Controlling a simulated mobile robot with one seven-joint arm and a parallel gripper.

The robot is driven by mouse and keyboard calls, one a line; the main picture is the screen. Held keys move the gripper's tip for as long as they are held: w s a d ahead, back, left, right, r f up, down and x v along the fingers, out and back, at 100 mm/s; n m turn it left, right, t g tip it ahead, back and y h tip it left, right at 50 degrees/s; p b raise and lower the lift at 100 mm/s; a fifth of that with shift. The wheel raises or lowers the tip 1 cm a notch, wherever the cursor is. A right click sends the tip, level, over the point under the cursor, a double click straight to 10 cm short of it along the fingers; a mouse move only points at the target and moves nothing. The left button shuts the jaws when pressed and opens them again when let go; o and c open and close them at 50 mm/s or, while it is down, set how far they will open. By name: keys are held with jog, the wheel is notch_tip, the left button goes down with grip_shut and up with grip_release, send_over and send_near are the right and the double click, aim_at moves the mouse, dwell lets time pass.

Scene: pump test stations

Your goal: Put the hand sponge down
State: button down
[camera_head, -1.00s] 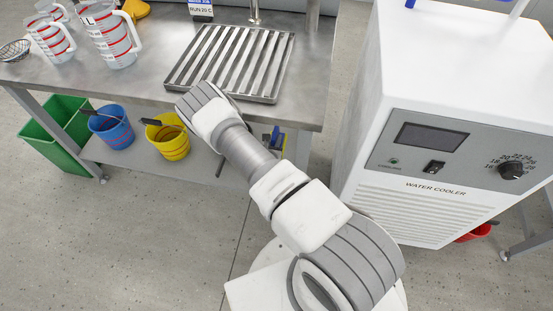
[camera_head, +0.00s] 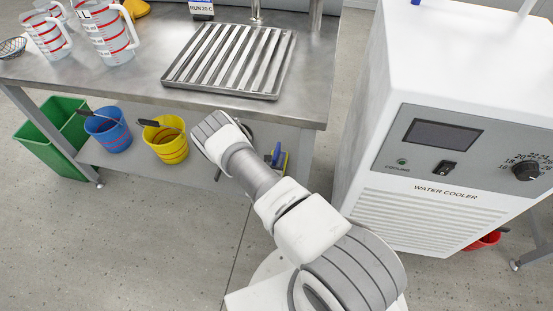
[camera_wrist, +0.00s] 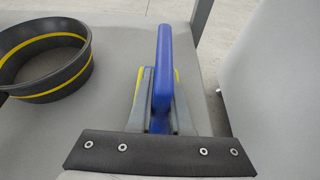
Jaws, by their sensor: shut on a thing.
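The hand sponge (camera_wrist: 161,85) shows in the wrist view as a blue upright handle between grey sides with yellow edges. My gripper (camera_wrist: 160,125) is shut on it; the fingertips' exact contact is hard to make out. In the head view my arm's end hides most of the gripper, and a bit of the blue and yellow sponge (camera_head: 277,155) shows to its right, below the worktop. In the wrist view the sponge is above or on a pale grey lower shelf (camera_wrist: 215,95); I cannot tell whether it touches. A dark bar with rivets crosses the bottom of that view.
A black round container (camera_wrist: 45,65) with a yellow stripe stands left of the sponge. A blue bucket (camera_head: 108,130), a yellow bucket (camera_head: 166,143) and a green bin (camera_head: 55,140) are to the left. The steel worktop (camera_head: 130,85) is overhead; a white water cooler (camera_head: 440,150) stands right.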

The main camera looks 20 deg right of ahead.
jog(key=shift+f, duration=0.15)
jog(key=c, duration=0.8)
grip_release()
jog(key=shift+c, duration=0.2)
jog(key=shift+s+a+r, duration=0.1)
jog(key=shift+r, duration=0.2)
jog(key=p+v, duration=0.4)
jog(key=v, duration=0.7)
jog(key=shift+s+a, duration=0.2)
jog(key=shift+s, duration=0.1)
jog(key=shift+s, duration=0.1)
